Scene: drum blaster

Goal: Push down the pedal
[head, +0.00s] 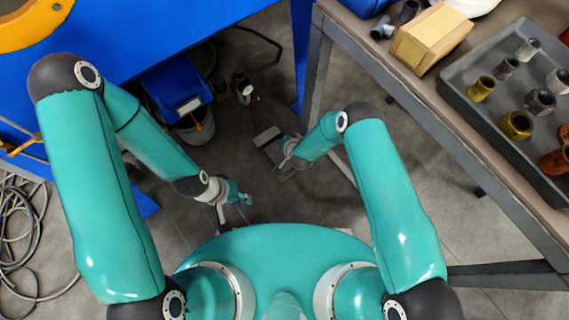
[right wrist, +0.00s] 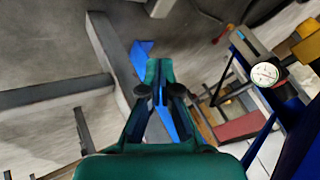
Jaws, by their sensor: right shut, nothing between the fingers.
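The pedal appears to be the small grey plate (head: 266,136) on the floor in the middle of the head view, partly hidden by my right arm. My right gripper (head: 284,160) is right beside it in that view; whether they touch cannot be told. In the right wrist view my right gripper (right wrist: 160,70) is shut and empty, with a blue strip (right wrist: 141,50) just behind its fingertips. I cannot tell whether that strip belongs to the pedal. My left gripper (head: 238,197) hangs over bare floor, left of and nearer than the pedal; its opening is too small to judge.
A blue machine frame (head: 180,30) is at the upper left, with a blue bin (head: 178,88) below it. A workbench (head: 400,80) with a tray (head: 470,105) of fittings stands at the right. Cables (head: 20,235) lie at far left. A gauge (right wrist: 264,74) shows in the wrist view.

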